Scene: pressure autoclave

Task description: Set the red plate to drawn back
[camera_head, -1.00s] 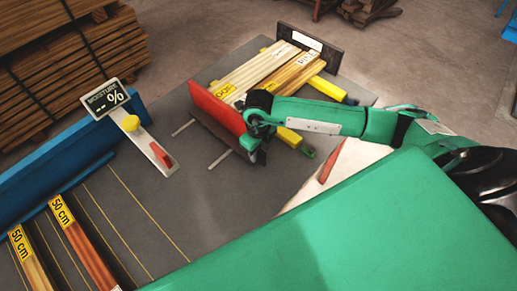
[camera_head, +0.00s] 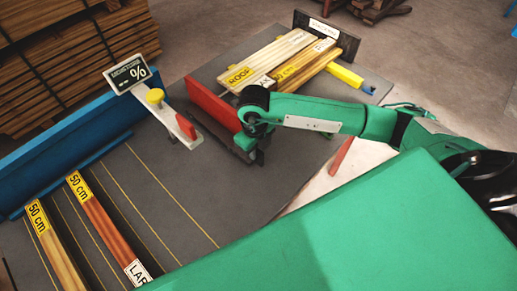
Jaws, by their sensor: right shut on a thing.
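The red plate (camera_head: 208,101) stands upright on the grey bench, facing the near ends of the stacked boards (camera_head: 268,61), with a small gap between. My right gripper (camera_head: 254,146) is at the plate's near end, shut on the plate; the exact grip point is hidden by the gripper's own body. A dark upright end plate (camera_head: 325,36) stands at the far end of the boards. My left gripper is not in view.
A moisture sign (camera_head: 131,72) and a pale arm with a yellow knob (camera_head: 155,96) and red handle stand close left of the plate. A blue wall (camera_head: 60,155) runs along the left. Labelled boards (camera_head: 105,220) lie at lower left. The bench's middle is bare.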

